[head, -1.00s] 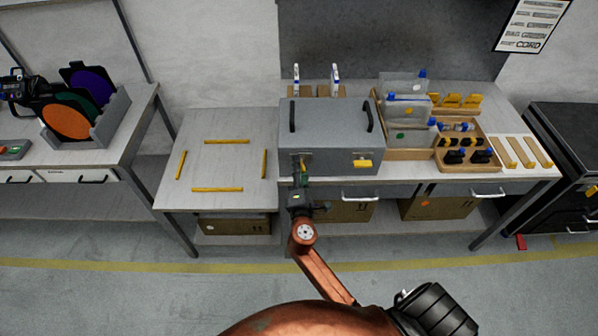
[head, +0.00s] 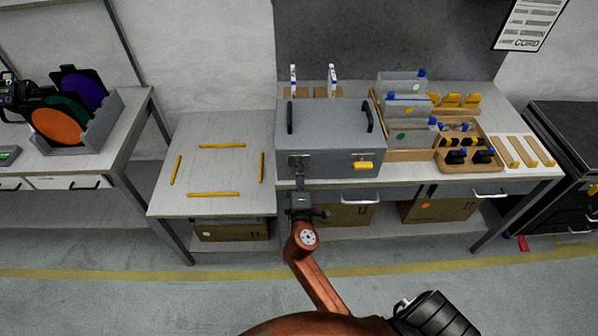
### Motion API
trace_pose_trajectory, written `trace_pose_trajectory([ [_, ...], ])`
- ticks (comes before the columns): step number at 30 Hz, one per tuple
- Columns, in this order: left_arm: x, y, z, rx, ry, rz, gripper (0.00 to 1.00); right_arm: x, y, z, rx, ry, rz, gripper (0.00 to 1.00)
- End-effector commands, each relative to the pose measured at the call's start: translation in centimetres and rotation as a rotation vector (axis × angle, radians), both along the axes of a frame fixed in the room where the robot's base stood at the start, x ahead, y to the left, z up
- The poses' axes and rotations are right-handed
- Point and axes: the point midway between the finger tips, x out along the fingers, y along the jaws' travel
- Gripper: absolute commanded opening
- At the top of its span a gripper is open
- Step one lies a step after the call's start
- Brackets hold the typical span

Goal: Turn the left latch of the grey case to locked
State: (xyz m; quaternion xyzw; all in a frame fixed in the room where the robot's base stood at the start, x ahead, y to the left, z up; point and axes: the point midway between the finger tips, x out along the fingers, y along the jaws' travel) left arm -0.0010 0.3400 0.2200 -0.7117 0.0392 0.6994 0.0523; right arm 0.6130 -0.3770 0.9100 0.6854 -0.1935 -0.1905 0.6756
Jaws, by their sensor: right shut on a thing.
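The grey case (head: 330,133) stands closed on the bench, with two black handles on its lid. Its right latch (head: 363,166) shows as a yellow bar lying level on the front face. My right gripper (head: 299,167) is at the left end of the front face, shut on the left latch. The gripper covers the latch's yellow handle, so its angle cannot be read. A dark mounting plate shows around the fingertips. My left gripper is not in view.
A wooden tray (head: 468,167) and clear bags (head: 407,108) stand right of the case. Left of it, a low table (head: 216,172) has yellow strips marking an empty square. Drawer handles (head: 360,199) stick out below the bench top.

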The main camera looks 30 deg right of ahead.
Motion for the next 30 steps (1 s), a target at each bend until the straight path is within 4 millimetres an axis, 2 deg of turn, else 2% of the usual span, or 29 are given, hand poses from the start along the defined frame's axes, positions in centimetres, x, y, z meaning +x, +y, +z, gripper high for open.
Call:
trace_pose_trajectory([
  [5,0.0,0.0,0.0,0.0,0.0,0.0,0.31,0.0,0.0,-0.1,0.004,0.0,0.0,0.22],
  [6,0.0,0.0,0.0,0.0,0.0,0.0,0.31,0.0,0.0,-0.1,0.004,0.0,0.0,0.49],
  [12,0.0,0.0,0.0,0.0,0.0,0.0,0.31,0.0,0.0,-0.1,0.002,0.0,0.0,0.62],
  [23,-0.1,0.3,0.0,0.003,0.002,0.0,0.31,0.0,0.0,0.5,0.002,-0.002,-0.001,0.64],
  [26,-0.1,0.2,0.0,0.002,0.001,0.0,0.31,0.0,0.0,1.7,0.003,-0.005,-0.001,0.64],
  [30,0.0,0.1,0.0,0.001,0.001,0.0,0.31,0.0,0.1,4.6,0.002,-0.012,0.001,0.64],
])
